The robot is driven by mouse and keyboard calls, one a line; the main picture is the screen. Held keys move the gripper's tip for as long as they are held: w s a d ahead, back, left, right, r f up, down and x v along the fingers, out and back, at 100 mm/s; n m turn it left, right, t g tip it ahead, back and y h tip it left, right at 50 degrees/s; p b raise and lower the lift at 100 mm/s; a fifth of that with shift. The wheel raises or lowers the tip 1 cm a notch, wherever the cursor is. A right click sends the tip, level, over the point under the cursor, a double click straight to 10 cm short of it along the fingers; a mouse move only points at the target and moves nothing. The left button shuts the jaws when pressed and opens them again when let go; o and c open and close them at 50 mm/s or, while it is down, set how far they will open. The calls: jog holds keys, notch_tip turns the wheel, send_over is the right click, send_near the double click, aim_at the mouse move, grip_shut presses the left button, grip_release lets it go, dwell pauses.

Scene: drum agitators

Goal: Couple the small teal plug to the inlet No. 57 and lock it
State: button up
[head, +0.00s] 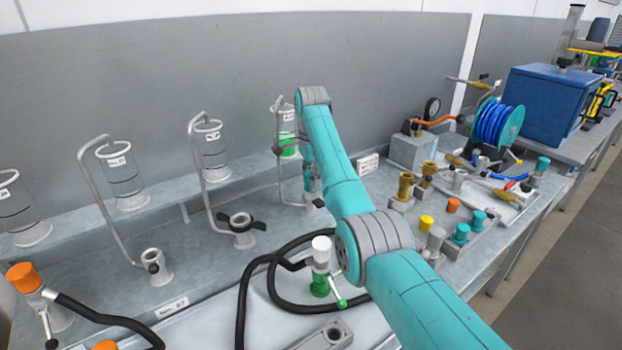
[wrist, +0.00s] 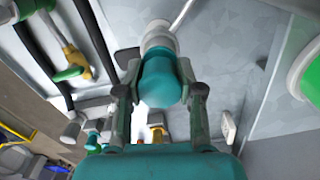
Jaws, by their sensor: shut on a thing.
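My gripper (wrist: 158,76) is shut on the small teal plug (wrist: 161,84), with one finger on each side of it in the wrist view. The plug's far end meets or lies right in front of a pale grey inlet (wrist: 156,36); I cannot tell how far it is seated. In the head view my gripper (head: 308,178) is small, partly behind my arm, just above a grey inlet (head: 312,203) at the foot of a bent pipe. The plug cannot be made out clearly there. The inlet's number is not readable.
A sight glass with green liquid (head: 288,146) stands beside my gripper. Other inlets (head: 242,232) stand to the left, one with black wing levers. Brass and teal fittings (head: 460,233) stand at right.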

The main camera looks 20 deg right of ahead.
jog(key=shift+f, duration=0.45)
dwell(0.6)
jog(key=o, duration=1.2)
jog(key=shift+c, duration=0.2)
jog(key=shift+o, duration=0.3)
jog(key=shift+r, duration=0.1)
